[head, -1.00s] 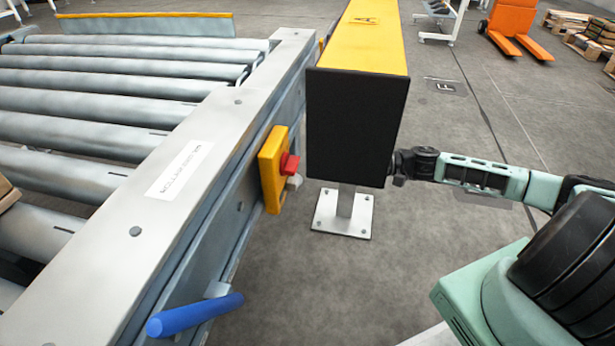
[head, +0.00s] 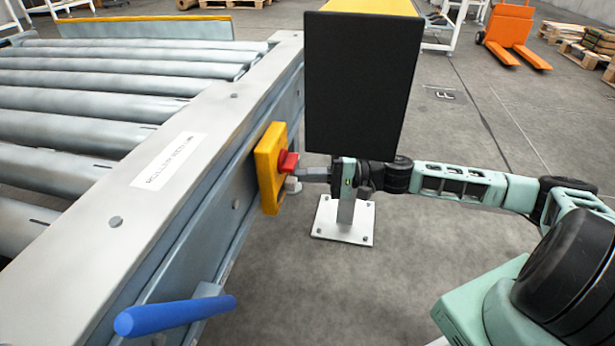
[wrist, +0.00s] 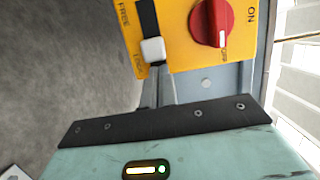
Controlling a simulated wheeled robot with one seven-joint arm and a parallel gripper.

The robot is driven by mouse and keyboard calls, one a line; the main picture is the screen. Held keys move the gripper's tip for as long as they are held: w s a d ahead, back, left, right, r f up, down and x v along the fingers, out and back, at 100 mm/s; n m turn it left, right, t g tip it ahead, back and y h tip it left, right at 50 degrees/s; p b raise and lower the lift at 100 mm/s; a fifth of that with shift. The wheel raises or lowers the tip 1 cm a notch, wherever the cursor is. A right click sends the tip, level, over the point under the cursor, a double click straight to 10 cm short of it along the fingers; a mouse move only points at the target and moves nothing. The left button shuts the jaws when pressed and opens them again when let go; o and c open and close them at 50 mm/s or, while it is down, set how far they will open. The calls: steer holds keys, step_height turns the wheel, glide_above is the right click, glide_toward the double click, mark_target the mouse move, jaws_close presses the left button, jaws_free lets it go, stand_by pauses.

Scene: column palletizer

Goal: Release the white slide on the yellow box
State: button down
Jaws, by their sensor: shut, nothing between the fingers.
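The yellow box (head: 268,168) is mounted on the side of the conveyor frame, with a red knob (head: 289,162) on its face. The white slide (wrist: 153,49) sits in a black slot on the box in the wrist view, at the end away from the FREE label. The slide also shows below the knob in the head view (head: 293,185). The red knob (wrist: 212,22) is right of it, between ON and OFF marks. My gripper (head: 308,174) points left at the box, shut and empty. Its fingertips (wrist: 160,88) are just below the slide; I cannot tell whether they touch it.
The roller conveyor (head: 100,110) fills the left. A blue handle (head: 175,316) sticks out low in front.

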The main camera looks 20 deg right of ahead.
mark_target(296, 187)
steer(key=shift+s, duration=0.1)
steer(key=s+a+p, duration=0.2)
steer(key=shift+s+r, duration=0.2)
steer(key=shift+s, duration=0.2)
steer(key=shift+s+a+f, duration=0.1)
steer(key=shift+s+f, duration=0.05)
steer(key=shift+f, duration=0.05)
